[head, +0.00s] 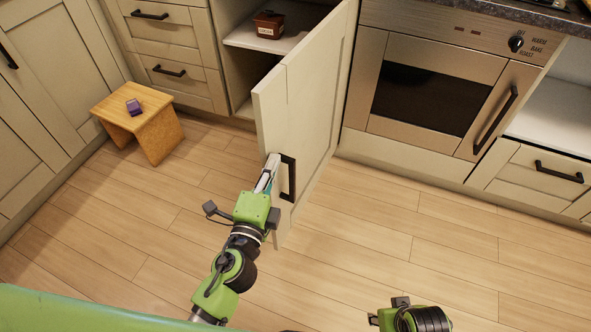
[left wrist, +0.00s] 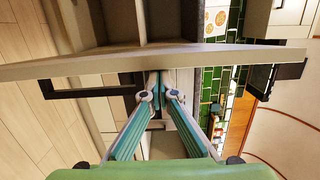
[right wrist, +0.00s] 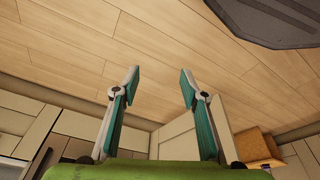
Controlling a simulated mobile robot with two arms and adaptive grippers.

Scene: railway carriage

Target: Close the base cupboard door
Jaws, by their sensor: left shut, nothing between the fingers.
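The cream base cupboard door (head: 318,95) stands wide open, jutting into the room from the cupboard (head: 240,75). Its black bar handle (head: 291,180) faces the oven side. My left gripper (head: 271,166) is shut and empty by the door's free edge, beside the handle; I cannot tell whether it touches the door. In the left wrist view the fingertips (left wrist: 160,90) meet just in front of the door (left wrist: 220,56), next to the handle (left wrist: 85,90). My right gripper (right wrist: 160,82) is open and empty; its fingers are hidden in the head view.
A small brown box (head: 268,24) sits on the cupboard's shelf. A wooden stool (head: 155,135) with a purple item (head: 133,107) stands at the left. An oven (head: 430,90) is right of the door, then an open niche and a drawer (head: 545,172). The floor in front is clear.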

